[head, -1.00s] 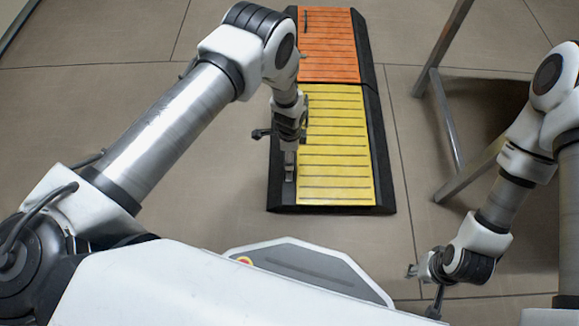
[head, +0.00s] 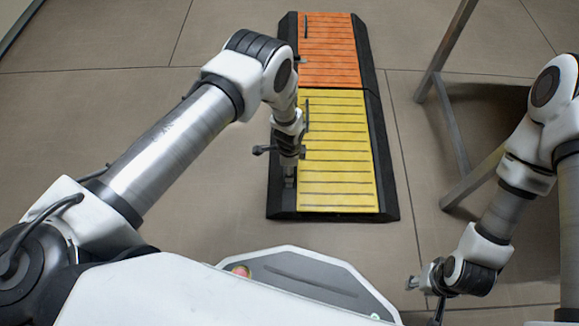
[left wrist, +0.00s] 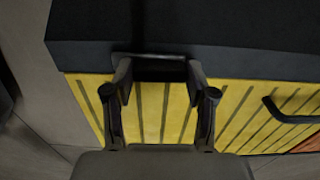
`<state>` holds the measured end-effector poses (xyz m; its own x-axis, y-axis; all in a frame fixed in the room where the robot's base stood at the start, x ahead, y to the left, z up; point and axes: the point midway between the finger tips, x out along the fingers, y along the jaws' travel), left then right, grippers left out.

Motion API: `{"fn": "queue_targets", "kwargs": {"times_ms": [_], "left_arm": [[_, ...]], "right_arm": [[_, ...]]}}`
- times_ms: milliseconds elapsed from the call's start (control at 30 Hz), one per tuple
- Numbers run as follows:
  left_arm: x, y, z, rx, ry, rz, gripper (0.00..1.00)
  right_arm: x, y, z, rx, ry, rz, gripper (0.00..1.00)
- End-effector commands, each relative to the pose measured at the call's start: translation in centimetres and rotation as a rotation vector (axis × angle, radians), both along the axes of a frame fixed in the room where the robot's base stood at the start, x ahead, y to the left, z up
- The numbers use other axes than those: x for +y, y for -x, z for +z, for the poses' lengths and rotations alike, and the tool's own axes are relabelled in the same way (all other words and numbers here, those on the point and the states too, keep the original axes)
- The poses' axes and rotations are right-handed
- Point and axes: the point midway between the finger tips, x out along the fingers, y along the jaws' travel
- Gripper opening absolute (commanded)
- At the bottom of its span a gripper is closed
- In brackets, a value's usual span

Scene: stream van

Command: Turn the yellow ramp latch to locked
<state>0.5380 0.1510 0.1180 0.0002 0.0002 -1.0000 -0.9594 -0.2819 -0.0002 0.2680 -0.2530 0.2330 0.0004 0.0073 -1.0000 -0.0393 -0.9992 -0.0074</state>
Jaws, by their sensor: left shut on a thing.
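The yellow ramp section (head: 345,160) lies on the floor within black borders, and it also shows in the left wrist view (left wrist: 150,110). Its latch (left wrist: 150,57) shows as a small grey plate at the black border, partly hidden between the fingers. My left gripper (head: 289,178) reaches down over the left border of the yellow section. In the left wrist view its two fingers (left wrist: 158,78) are shut on the latch. My right gripper (head: 430,290) hangs at the lower right, away from the ramp; its fingers are too small to judge.
An orange ramp section (head: 328,50) adjoins the yellow one at the far end. A dark handle (head: 307,115) lies on the yellow surface. A metal frame leg (head: 445,50) stands to the right. Tiled floor (head: 130,100) is clear on the left.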

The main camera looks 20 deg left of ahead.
Motion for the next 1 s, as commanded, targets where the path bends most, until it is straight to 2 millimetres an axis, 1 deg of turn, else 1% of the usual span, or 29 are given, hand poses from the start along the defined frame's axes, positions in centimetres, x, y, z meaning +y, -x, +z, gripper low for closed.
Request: {"fn": "queue_targets", "kwargs": {"times_ms": [167, 367, 567, 1000], "left_arm": [[0.0, 0.0, -0.1, 0.000, 0.000, 0.036, 0.21], [-0.1, 0.0, -0.1, 0.000, 0.000, 0.136, 0.21], [-0.2, -0.1, -0.1, 0.000, 0.000, 0.296, 0.21], [-0.5, -0.4, -0.2, 0.000, 0.000, 0.712, 0.21]], "right_arm": [[0.0, 0.0, -0.1, 0.000, 0.000, 0.000, 0.38], [0.0, 0.0, -0.2, 0.000, 0.000, 0.000, 0.38], [0.0, 0.0, -0.5, 0.000, 0.000, 0.000, 0.38], [0.0, 0.0, -1.5, 0.000, 0.000, 0.000, 0.38]]}}
